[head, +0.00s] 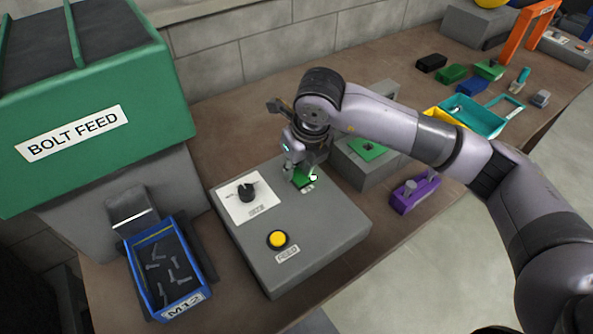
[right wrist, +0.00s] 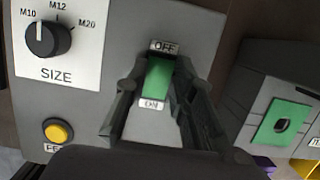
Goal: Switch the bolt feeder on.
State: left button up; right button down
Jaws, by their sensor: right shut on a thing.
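The bolt feeder is a green hopper (head: 100,110) labelled BOLT FEED. In front of it, a grey control box (head: 330,235) carries a green switch (right wrist: 157,78), with OFF at its top end and ON at its bottom end in the right wrist view. My right gripper (head: 303,172) is at this switch, its fingers (right wrist: 155,108) shut on it from both sides. Whether the switch is tipped to OFF or ON, I cannot tell. The box also has a black SIZE dial (right wrist: 42,39), its mark near M10, and a yellow FEED button (head: 277,239). My left gripper is not in view.
A blue M12 bin (head: 204,281) with several bolts stands left of the box. A grey block with a green plate (head: 367,148) stands close right of my gripper. A purple part (head: 414,193), teal tray (head: 472,117) and several small blocks lie farther right.

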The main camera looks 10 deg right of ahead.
jog(key=c, duration=1.4)
grip_release()
jog(key=shift+o, duration=0.2)
jog(key=v, duration=1.2)
